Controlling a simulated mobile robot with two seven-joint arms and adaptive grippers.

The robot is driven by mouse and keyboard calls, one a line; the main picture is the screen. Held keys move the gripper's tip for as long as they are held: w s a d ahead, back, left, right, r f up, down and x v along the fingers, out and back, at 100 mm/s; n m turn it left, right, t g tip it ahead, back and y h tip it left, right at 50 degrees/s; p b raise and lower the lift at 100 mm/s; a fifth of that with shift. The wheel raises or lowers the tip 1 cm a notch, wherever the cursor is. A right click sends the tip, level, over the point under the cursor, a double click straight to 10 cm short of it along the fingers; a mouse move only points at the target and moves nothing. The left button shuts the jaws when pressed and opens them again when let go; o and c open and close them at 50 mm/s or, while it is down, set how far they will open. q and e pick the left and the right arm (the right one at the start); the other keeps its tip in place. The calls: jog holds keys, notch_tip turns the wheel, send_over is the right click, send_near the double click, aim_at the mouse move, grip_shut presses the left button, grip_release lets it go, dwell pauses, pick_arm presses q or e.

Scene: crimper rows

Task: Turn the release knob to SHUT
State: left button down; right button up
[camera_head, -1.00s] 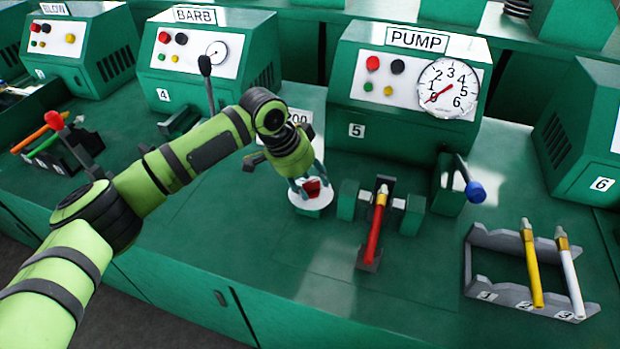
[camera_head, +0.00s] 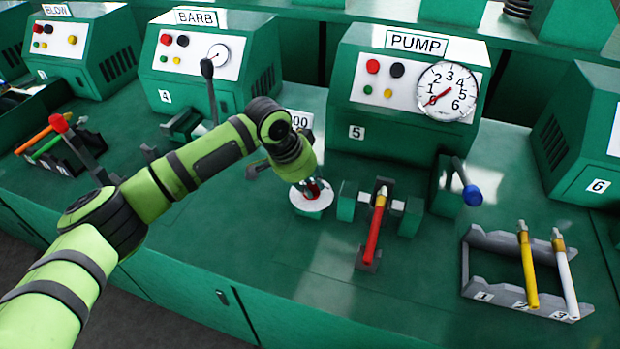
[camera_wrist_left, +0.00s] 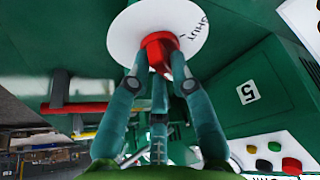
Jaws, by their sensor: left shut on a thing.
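The release knob (camera_wrist_left: 158,48) is red and sits on a round white dial plate (camera_wrist_left: 125,30) on the green bench. Part of the word SHUT shows at the plate's edge in the left wrist view. My left gripper (camera_head: 312,190) points down over the dial. Its teal fingers (camera_wrist_left: 160,72) are closed around the red knob. In the head view the fingers and forearm hide much of the knob, and I cannot read its setting. The dial plate also shows in the head view (camera_head: 311,205). My right gripper is not in view.
Right of the dial, a clamp holds a red hose (camera_head: 374,235). The PUMP machine (camera_head: 405,115) with its gauge stands behind it, and a blue-knobbed lever (camera_head: 472,195) is beside it. A grey rack (camera_head: 478,275) holds a yellow and a white hose.

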pick_arm(q)
jog(key=n+p, duration=0.2)
jog(key=p, duration=0.1)
jog(key=n+t+y+p, duration=0.1)
jog(key=n+p, duration=0.2)
jog(key=p, duration=0.1)
jog(key=n+y+p, duration=0.1)
jog(key=n+p, duration=0.1)
jog(key=p, duration=0.1)
jog(key=shift+s+d+r+n+t+p, duration=0.1)
jog(key=shift+d+r+n+t+p, duration=0.2)
jog(key=shift+d+t+p, duration=0.1)
jog(key=shift+f+n+y+p, duration=0.1)
jog(key=shift+n+y+p, duration=0.3)
jog(key=shift+n+p, duration=0.4)
jog(key=shift+d+n+y+p, duration=0.1)
jog(key=shift+n+y+p, duration=0.25)
jog(key=shift+n, duration=0.65)
jog(key=shift+f+n+y, duration=0.15)
jog(key=shift+n+y, duration=0.3)
jog(key=shift+n, duration=0.45)
jog(key=shift+w+f+n+y, duration=0.1)
jog(key=shift+w+n+y, duration=0.1)
jog(key=shift+n, duration=0.35)
jog(key=shift+w+n+y, duration=0.1)
jog(key=shift+n+y, duration=0.1)
jog(key=shift+n, duration=0.35)
jog(key=shift+n+y+b, duration=0.3)
jog(key=shift+n, duration=0.5)
